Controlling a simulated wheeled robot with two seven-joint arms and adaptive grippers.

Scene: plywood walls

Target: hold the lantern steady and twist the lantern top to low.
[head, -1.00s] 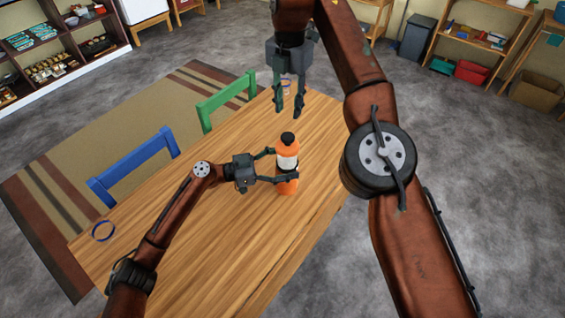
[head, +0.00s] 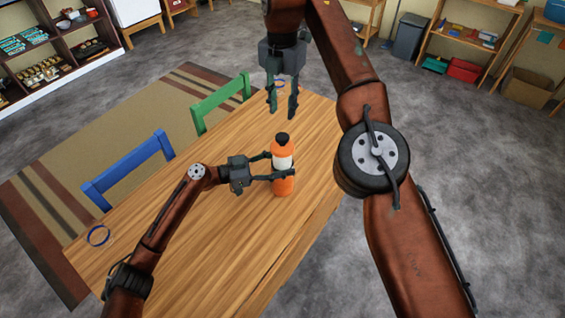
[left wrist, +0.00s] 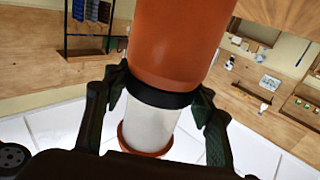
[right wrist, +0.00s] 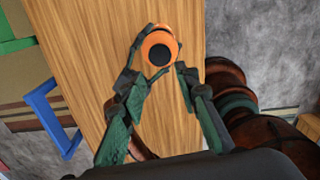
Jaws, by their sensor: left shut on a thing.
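The orange lantern (head: 283,184) with a pale middle band and a black top knob (head: 282,139) stands upright on the wooden table. My left gripper (head: 270,165) is shut on the lantern from the left side. In the left wrist view its fingers sit on both sides of the lantern's dark ring (left wrist: 160,95). My right gripper (head: 282,108) points down above and behind the lantern, open and empty. In the right wrist view the lantern's top (right wrist: 158,50) lies just beyond the open fingertips (right wrist: 160,72), seen from above.
The wooden table (head: 190,235) is mostly bare. A blue ring (head: 98,236) lies near its left corner, and another small ring (head: 279,86) lies near the far end. A blue chair (head: 130,168) and a green chair (head: 222,103) stand along the left edge.

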